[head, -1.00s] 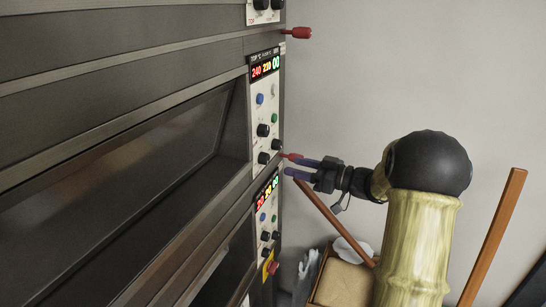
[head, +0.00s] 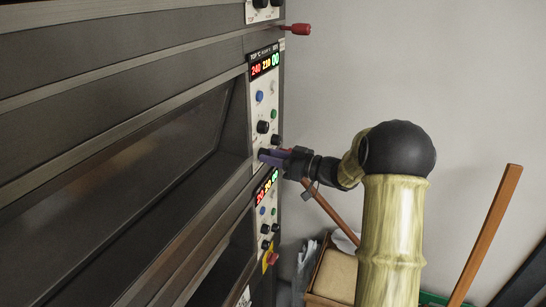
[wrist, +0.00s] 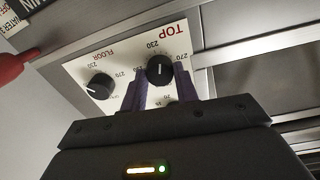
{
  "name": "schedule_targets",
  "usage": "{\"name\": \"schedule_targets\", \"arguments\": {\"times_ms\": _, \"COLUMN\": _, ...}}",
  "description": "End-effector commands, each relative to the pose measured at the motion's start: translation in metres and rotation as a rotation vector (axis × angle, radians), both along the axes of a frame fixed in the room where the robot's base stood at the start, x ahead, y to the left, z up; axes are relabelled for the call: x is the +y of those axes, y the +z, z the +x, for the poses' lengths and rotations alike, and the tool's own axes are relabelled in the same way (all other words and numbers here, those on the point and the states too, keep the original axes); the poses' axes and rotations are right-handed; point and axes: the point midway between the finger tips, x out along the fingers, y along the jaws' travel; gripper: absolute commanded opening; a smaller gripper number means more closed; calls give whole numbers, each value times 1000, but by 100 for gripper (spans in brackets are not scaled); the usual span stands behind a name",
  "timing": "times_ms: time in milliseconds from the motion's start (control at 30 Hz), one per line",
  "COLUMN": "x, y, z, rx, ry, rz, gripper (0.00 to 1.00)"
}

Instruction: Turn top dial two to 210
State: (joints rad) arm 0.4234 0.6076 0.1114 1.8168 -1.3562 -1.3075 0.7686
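The TOP dial (wrist: 160,70) of the oven's second deck is a black knob with a white pointer line on a cream panel. In the wrist view it sits between the two purple fingers of my gripper (wrist: 161,82), which flank it left and right. I cannot tell whether they touch it. A "230" mark shows above it and "270" to its right; the lettering looks upside down. In the head view my gripper (head: 263,156) reaches the lower part of this panel and covers the dial. The lit display (head: 265,67) reads 240, 210 and 00.
A FLOOR dial (wrist: 98,87) is close beside it, left in the wrist view. A red handle (wrist: 15,64) is at that view's left edge; another red handle (head: 300,29) juts out higher up. A lower deck's panel (head: 267,215) is below. Bare wall is right.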

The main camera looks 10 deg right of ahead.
Motion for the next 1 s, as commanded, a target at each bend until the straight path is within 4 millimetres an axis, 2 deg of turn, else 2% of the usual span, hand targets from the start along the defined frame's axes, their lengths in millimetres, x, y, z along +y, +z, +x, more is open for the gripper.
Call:
{"name": "schedule_targets", "arguments": {"times_ms": 533, "x": -1, "y": -3, "z": 0, "rx": -65, "ry": -2, "rz": -46, "gripper": 7}}
{"name": "schedule_targets", "arguments": {"times_ms": 1000, "x": 0, "y": -7, "z": 0, "rx": -355, "ry": -2, "rz": -254, "gripper": 7}}
